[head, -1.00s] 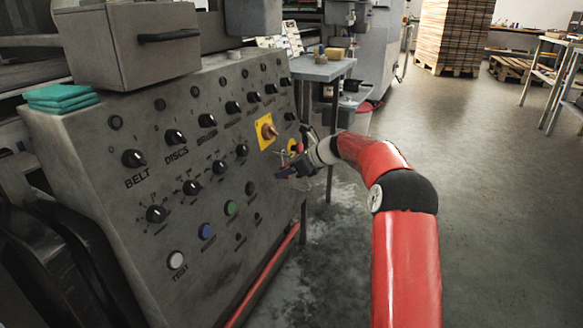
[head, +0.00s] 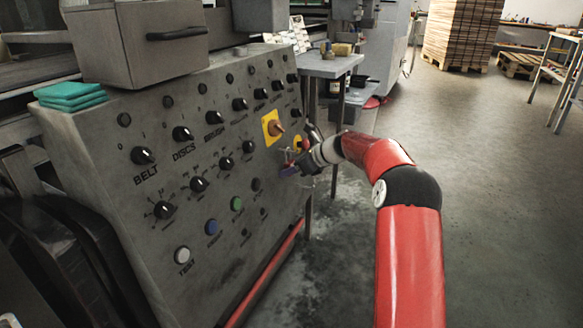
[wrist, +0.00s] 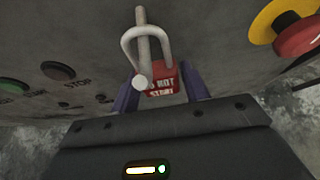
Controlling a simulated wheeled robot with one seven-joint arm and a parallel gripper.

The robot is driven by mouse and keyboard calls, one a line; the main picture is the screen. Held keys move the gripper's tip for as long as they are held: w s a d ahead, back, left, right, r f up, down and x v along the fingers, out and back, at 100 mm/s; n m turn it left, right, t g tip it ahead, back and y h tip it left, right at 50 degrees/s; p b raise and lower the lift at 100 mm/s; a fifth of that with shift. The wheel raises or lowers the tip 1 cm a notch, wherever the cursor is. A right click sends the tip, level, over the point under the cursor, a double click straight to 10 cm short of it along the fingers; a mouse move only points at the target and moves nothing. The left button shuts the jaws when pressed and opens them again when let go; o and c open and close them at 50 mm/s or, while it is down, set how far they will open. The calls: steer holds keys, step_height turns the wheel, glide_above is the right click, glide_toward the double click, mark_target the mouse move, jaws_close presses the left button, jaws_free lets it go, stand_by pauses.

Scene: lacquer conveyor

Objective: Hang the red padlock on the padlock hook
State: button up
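In the wrist view the red padlock (wrist: 162,86) has a white label reading "DO NOT START" and a pale metal shackle (wrist: 128,48) at its top. My gripper (wrist: 161,82) has a purple finger on each side of the padlock body, close against it. The padlock hook, a grey rod with a rounded end (wrist: 141,82), lies across the shackle's opening; I cannot tell for sure whether it passes through. In the head view my gripper (head: 288,169) is close to the panel's right part; the padlock is too small to make out there.
The grey control panel (head: 215,255) carries several knobs and buttons. A red emergency button (wrist: 298,35) on yellow sits right of the padlock. A yellow plate with a rotary switch (head: 272,128) is just above my gripper. The floor (head: 480,150) to the right is open.

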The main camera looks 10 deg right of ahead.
steer(key=o, duration=0.3)
steer(key=shift+r, duration=0.15)
